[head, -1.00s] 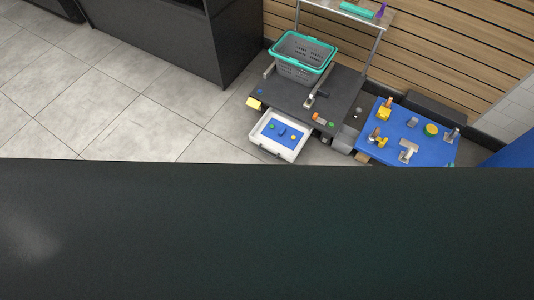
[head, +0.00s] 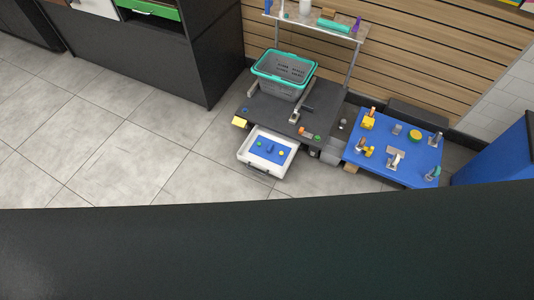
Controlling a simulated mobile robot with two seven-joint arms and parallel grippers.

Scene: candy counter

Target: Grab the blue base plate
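A small flat blue plate (head: 262,146) lies in an open white drawer (head: 246,158) in the head view, right of the middle. Small yellow and green pieces and a dark blue one sit on it. The drawer sticks out from under a dark low table (head: 258,107). A larger blue board (head: 376,158), to the right, carries several yellow, orange and grey parts. I cannot tell from the picture which of the two is the base plate. Neither of my grippers is in view.
A grey basket with a teal rim (head: 284,72) stands on the dark table. A shelf (head: 318,27) is behind it. A dark cabinet (head: 205,55) stands to the left. The tiled floor (head: 130,140) is clear. A dark surface fills the bottom of the view.

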